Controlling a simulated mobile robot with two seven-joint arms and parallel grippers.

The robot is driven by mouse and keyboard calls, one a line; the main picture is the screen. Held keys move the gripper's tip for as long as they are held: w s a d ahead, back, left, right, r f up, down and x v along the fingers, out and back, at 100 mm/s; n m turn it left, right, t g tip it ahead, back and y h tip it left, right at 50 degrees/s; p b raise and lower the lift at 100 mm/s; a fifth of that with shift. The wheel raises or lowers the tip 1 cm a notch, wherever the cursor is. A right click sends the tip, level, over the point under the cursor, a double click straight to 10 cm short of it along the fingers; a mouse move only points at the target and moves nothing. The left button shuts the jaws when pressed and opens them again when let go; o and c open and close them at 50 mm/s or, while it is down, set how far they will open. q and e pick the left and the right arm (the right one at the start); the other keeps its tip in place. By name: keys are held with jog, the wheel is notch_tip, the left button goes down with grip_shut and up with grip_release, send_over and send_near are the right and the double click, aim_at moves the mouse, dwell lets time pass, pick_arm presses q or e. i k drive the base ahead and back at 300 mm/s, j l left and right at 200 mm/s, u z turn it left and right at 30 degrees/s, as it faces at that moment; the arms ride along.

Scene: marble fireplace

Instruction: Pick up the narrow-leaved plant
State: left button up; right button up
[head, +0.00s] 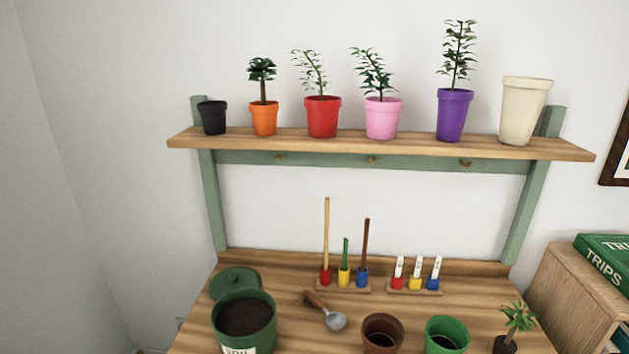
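A small plant with narrow, pointed leaves (519,316) stands at the front right of the wooden workbench (290,285). Its base is a dark brown clump or pot, partly cut off by the bottom edge, so I cannot tell which. To its left stand an empty-looking green pot (446,333) with a dark inside and a brown pot (383,332), both cut by the lower edge. Other potted plants stand on the shelf above, in orange (263,119), red (322,117), pink (382,118) and purple (453,114) pots. Neither of my grippers is in view.
A green soil bucket (244,318) stands at the bench's left, its lid (235,281) behind it. A trowel (327,312) lies mid-bench. Tool and label holders (343,286) stand at the back. A wooden cabinet (575,295) with green books (605,262) is at right.

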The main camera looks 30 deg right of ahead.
aim_at(503, 344)
jog(key=z, duration=1.95)
